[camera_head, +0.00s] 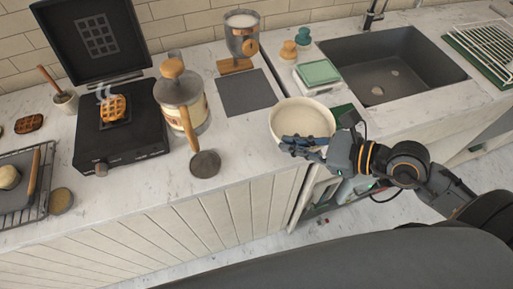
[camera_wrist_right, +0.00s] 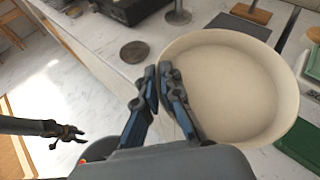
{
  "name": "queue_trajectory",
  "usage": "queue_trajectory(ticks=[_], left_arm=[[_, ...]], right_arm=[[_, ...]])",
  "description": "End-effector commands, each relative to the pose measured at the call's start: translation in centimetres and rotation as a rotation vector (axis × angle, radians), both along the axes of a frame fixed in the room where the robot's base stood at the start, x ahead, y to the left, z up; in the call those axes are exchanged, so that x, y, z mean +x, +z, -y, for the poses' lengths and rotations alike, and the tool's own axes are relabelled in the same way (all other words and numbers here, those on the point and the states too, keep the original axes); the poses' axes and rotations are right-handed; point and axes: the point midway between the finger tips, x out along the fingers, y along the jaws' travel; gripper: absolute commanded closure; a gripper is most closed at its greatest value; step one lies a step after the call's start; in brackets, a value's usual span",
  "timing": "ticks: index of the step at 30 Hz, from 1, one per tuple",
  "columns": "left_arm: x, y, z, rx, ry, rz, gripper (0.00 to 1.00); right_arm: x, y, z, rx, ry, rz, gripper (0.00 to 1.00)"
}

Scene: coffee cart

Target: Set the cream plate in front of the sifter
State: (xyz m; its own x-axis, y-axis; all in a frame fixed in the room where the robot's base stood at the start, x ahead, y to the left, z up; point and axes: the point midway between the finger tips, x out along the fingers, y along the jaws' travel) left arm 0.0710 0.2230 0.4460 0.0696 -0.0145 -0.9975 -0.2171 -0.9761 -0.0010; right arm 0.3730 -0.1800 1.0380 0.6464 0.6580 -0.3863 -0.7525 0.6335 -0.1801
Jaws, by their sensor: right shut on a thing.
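The cream plate (camera_head: 302,118), round and deep with a raised rim, is held by its near rim in my right gripper (camera_head: 303,143). It is near the counter's front edge, right of the dark square mat; the height of its underside is hidden. It fills the right of the right wrist view (camera_wrist_right: 235,90), with the right gripper's fingers (camera_wrist_right: 161,75) closed at its left rim. What looks like the sifter, a metal cup (camera_head: 242,38) with a wooden knob, stands at the back behind the mat. My left gripper (camera_wrist_right: 70,134) shows small in the right wrist view, away from the counter.
The dark square mat (camera_head: 245,92) is bare. A canister (camera_head: 182,95) and a round dark tool (camera_head: 205,163) with a wooden handle are to its left. A waffle iron (camera_head: 118,125) is farther left. A green-lidded box (camera_head: 318,73) and a sink (camera_head: 390,65) are right.

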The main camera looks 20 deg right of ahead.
Motion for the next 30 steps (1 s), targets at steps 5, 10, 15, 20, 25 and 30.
queue_trajectory(ticks=[5, 10, 15, 20, 25, 30], left_arm=[[1.0, 1.5, -0.8, 0.009, 0.002, 0.014, 0.60], [2.2, 2.4, -1.5, 0.016, 0.006, 0.033, 0.60], [2.2, 2.6, -1.5, 0.017, 0.007, 0.033, 0.60], [2.0, 2.7, -1.5, 0.016, 0.007, 0.030, 0.60], [1.6, 2.9, -1.3, 0.015, 0.005, 0.025, 0.60], [1.4, 2.8, -1.1, 0.012, 0.003, 0.020, 0.60]], right_arm=[[2.5, -0.7, -1.8, 0.005, -0.003, 0.005, 1.00], [4.8, -3.5, -3.8, 0.004, -0.002, -0.001, 1.00], [6.5, -6.2, -5.0, 0.003, -0.001, 0.000, 1.00], [7.1, -7.3, -5.5, 0.001, -0.001, 0.000, 1.00], [7.3, -9.5, -5.8, -0.001, -0.001, -0.003, 1.00], [7.4, -10.9, -5.8, 0.000, 0.000, 0.002, 1.00]])
